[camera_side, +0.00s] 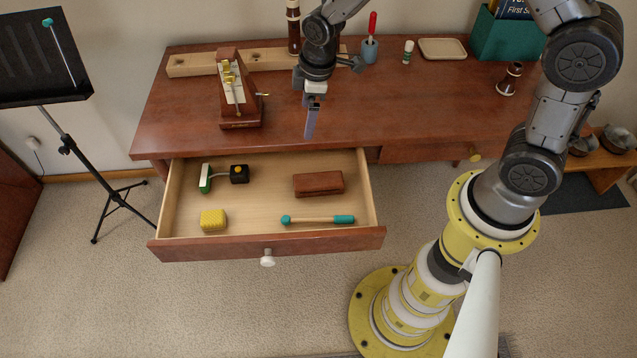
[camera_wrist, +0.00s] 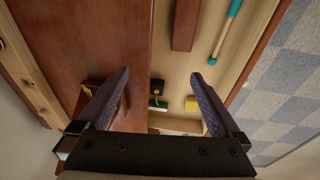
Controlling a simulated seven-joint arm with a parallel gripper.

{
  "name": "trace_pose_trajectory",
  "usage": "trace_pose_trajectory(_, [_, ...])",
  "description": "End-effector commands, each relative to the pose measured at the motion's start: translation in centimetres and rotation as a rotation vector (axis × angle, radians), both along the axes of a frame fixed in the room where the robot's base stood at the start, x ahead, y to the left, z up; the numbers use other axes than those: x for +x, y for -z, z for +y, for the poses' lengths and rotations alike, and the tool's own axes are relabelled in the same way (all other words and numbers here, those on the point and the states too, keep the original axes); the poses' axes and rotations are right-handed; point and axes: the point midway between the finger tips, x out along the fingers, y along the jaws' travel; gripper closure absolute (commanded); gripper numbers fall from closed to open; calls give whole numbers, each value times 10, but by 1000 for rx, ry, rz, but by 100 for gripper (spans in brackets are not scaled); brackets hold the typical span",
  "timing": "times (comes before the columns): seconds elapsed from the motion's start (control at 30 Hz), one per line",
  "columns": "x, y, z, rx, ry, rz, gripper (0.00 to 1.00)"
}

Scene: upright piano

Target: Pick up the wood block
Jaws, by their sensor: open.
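The wood block (camera_side: 318,183), a reddish-brown rectangular bar, lies in the right half of the open drawer (camera_side: 268,253). In the wrist view the wood block (camera_wrist: 185,25) shows at the top, partly cut off by the frame edge. My gripper (camera_side: 310,128) hangs above the desk top, behind the drawer and higher than the block, apart from it. In the wrist view my gripper (camera_wrist: 160,80) has its two fingers wide apart with nothing held between them.
The drawer also holds a mallet (camera_side: 318,219), a yellow sponge-like block (camera_side: 213,220), a black tape measure-like item (camera_side: 239,174) and a green-and-white item (camera_side: 205,178). A metronome (camera_side: 238,90) stands on the desk (camera_side: 400,110) left of my gripper.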

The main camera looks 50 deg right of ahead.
Motion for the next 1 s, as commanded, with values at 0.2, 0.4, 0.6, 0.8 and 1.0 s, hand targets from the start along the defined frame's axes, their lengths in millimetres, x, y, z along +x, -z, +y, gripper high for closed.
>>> trace_pose_trajectory(0.2, [-25, 69, 7, -21, -23, 152, 0])
trace_pose_trajectory(0.4, [-30, 91, 9, -25, -29, 172, 0])
trace_pose_trajectory(0.6, [-31, 129, 9, -24, -28, 173, 0])
trace_pose_trajectory(0.8, [-30, 155, 9, -24, -27, 170, 0])
trace_pose_trajectory(1.0, [-32, 167, 9, -24, -27, 170, 0])
